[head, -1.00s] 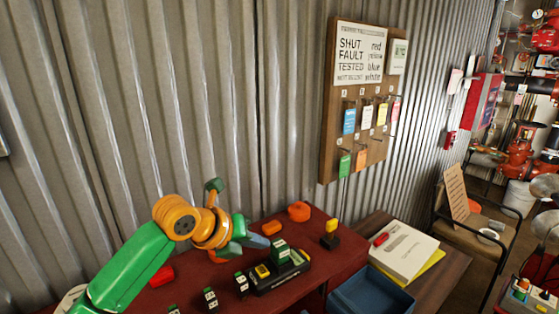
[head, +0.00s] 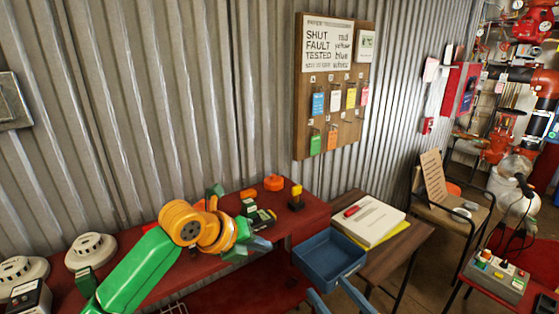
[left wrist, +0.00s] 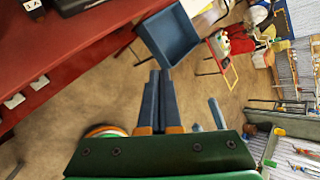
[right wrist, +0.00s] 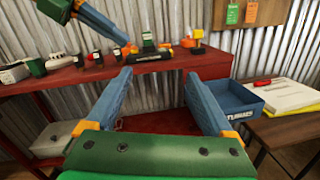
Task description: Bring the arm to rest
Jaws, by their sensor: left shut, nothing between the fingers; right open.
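My left gripper (head: 262,244) is shut and empty, over the red bench (head: 312,218) in the head view. Its two blue fingers lie together in the left wrist view (left wrist: 160,88), with bare floor beyond their tips. The left arm also shows at the top left of the right wrist view. My right gripper (right wrist: 157,76) is open and empty, its fingers wide apart, facing the bench front. Its blue fingertips show at the bottom of the head view (head: 340,292), just in front of the blue bin (head: 328,262).
White round detectors (head: 90,250) stand on the bench's left part. Orange pieces (head: 274,183) and a black-and-yellow piece (head: 296,198) lie near the wall. A brown table (head: 395,252) with a white binder (head: 368,220) stands right of the bench. A tag board (head: 325,100) hangs above.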

